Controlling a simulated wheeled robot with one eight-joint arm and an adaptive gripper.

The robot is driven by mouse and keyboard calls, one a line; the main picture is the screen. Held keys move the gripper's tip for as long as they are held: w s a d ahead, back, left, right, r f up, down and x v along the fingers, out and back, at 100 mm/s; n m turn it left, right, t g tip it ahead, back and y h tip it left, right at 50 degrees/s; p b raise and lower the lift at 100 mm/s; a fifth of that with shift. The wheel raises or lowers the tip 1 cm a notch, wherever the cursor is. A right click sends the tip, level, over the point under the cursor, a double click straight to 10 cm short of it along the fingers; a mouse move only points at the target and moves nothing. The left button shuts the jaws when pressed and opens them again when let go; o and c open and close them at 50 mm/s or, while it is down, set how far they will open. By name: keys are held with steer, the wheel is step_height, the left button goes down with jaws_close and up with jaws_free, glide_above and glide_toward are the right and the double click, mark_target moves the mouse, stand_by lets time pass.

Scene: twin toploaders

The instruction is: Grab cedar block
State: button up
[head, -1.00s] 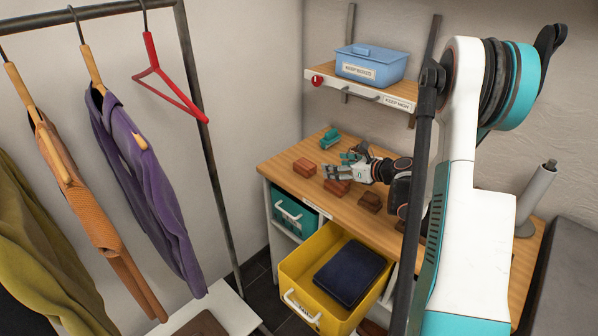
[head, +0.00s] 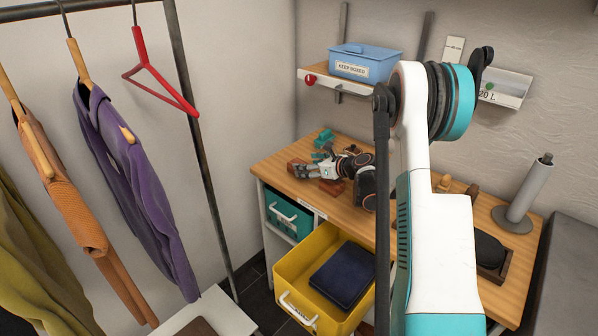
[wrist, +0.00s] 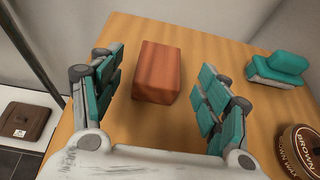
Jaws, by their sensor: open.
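A reddish-brown wooden block (wrist: 157,72), which looks like the cedar block, lies on the wooden bench top in the wrist view. It shows between my two teal-padded fingers, apart from both. My gripper (wrist: 160,88) is open and empty; I cannot tell how far above the block its tips are. In the head view my gripper (head: 309,164) is low over the bench's far left end, partly hiding that block (head: 294,163). A second reddish block (head: 332,186) lies on the bench under my wrist.
A teal object (wrist: 279,68) and a round brown wax tin (wrist: 300,150) lie right of the block. A yellow drawer (head: 290,268) stands open below the bench (head: 272,165). A shelf with a blue box (head: 365,65) hangs above. A clothes rack (head: 205,150) stands left.

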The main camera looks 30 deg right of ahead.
steer(key=x, duration=0.2)
steer(key=shift+w+a+f+b, duration=0.1)
steer(key=shift+w+b, duration=0.2)
steer(key=c, duration=1.2)
steer(key=shift+o, duration=0.2)
